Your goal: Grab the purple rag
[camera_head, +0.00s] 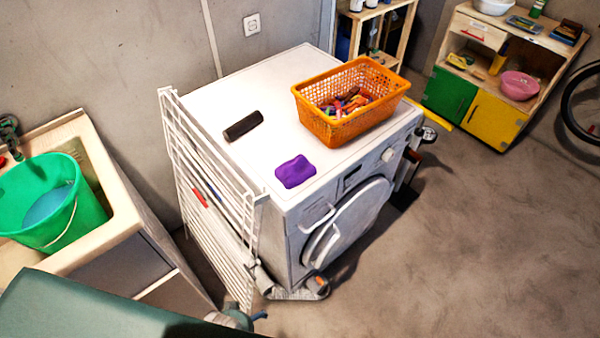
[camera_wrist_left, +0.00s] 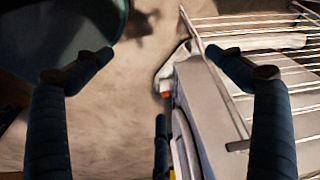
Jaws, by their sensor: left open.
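The purple rag (camera_head: 295,172) lies crumpled on the white top of the washing machine (camera_head: 262,95), near its front edge and in front of the orange basket. My left gripper (camera_wrist_left: 162,68) shows in the left wrist view with its dark blue fingers spread wide and nothing between them. Beyond the fingers are the floor, the machine's side and the drying rack; the rag does not show in that view. In the head view the left gripper is not clearly visible. My right gripper is in neither view.
An orange basket (camera_head: 318,122) of colourful pegs and a black cylinder (camera_head: 243,125) share the machine top. A white drying rack (camera_head: 215,190) leans at its left side. A green bucket (camera_head: 85,212) stands at the left. Open floor (camera_head: 450,230) lies to the right.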

